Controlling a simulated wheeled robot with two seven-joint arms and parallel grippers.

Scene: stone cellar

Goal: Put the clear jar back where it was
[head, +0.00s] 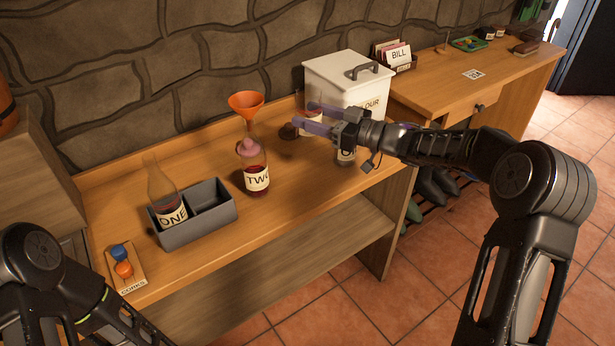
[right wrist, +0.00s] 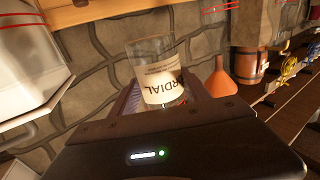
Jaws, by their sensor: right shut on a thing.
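The clear jar (right wrist: 157,65) shows in the right wrist view with a white label reading "...RDIAL", between the fingers of my right gripper (right wrist: 165,100). In the head view the right gripper (head: 312,119) reaches left over the bench, shut on the jar (head: 309,126), which is partly hidden by the fingers.
A white flour bin (head: 335,80) stands behind the gripper. A dark round object (head: 288,131) lies left of the fingers. Bottle ONE (head: 163,190) stands in a grey caddy (head: 205,228). A corks board (head: 124,268) lies front left.

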